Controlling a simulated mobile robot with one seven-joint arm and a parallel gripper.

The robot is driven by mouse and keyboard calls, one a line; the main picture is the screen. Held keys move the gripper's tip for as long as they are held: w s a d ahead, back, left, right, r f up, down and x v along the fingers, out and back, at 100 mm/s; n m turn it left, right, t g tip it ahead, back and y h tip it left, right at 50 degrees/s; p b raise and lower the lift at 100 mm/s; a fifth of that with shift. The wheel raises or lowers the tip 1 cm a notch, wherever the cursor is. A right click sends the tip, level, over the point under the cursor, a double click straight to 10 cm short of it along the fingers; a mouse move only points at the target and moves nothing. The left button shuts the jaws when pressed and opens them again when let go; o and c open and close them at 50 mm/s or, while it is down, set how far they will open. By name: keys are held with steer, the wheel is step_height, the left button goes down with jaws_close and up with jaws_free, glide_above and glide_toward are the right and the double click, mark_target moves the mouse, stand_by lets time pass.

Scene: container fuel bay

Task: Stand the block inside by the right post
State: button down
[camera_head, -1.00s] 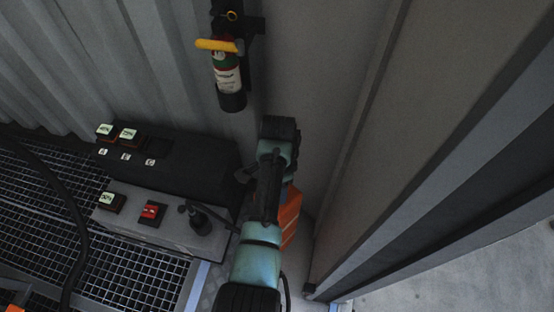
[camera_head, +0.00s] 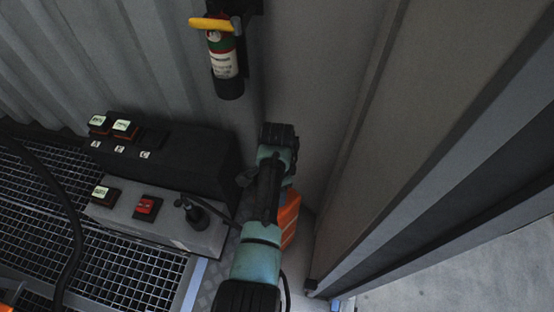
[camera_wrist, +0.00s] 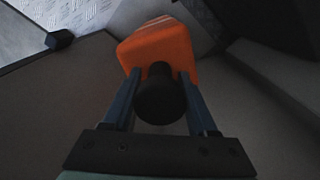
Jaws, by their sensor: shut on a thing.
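An orange block (camera_head: 289,217) shows partly behind my arm in the head view, low beside the right-hand wall. In the wrist view the orange block (camera_wrist: 158,48) has a dark round knob (camera_wrist: 160,95) at its near end. My gripper (camera_wrist: 160,88) has its two blue fingers on either side of the knob and is shut on it. The fingers are hidden in the head view. The right post (camera_head: 335,225) is the tall upright edge to the right of my arm. I cannot tell whether the block touches the floor.
A black and grey control console (camera_head: 165,165) with a joystick stands close left of my arm. A fire extinguisher (camera_head: 224,65) hangs on the wall above. Metal grating (camera_head: 130,275) covers the floor at left. Pale ground (camera_head: 450,275) lies outside at right.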

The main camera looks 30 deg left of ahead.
steer(key=shift+f+b, duration=0.3)
steer(key=shift+f, duration=0.15)
steer(key=shift+c, duration=0.6)
jaws_free()
step_height(320, 180, up, 13)
steer(key=p, duration=0.6)
